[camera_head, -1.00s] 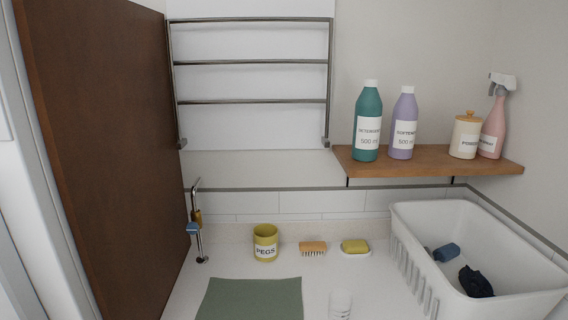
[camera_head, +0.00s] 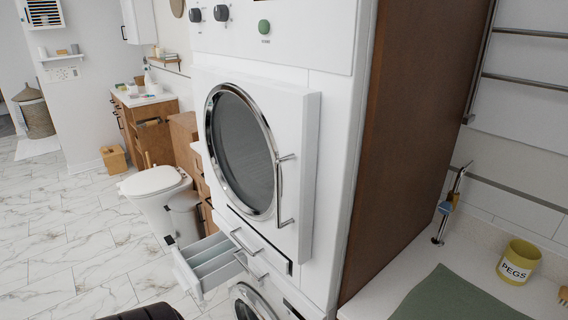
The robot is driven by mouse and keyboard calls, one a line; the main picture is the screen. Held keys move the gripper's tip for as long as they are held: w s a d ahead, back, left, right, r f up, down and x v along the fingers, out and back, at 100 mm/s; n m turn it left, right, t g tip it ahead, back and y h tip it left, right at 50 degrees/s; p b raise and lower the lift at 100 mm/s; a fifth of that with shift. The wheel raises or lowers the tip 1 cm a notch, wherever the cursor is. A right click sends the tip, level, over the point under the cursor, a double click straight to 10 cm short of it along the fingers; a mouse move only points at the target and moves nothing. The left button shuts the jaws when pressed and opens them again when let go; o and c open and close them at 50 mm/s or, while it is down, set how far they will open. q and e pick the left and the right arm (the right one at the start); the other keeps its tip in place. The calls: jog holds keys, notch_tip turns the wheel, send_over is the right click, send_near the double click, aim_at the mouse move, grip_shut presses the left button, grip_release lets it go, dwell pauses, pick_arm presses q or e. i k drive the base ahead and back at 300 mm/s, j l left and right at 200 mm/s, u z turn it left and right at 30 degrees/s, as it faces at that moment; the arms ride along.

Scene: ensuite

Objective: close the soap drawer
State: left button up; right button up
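The soap drawer (camera_head: 190,279) is pulled out from the white stacked machine at lower centre in the head view. Its open top shows long light-grey compartments. It sticks out to the left, below the round dryer door (camera_head: 306,180). Neither of my grippers is in view.
A second round door (camera_head: 247,303) is partly cut off at the bottom. Left are a white toilet (camera_head: 153,181), a wooden vanity (camera_head: 146,119) and open marble floor (camera_head: 60,240). Right are a brown panel (camera_head: 415,130) and a counter with a yellow pegs pot (camera_head: 517,262).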

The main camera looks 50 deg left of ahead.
aim_at(205, 264)
jog(key=u, duration=2.45)
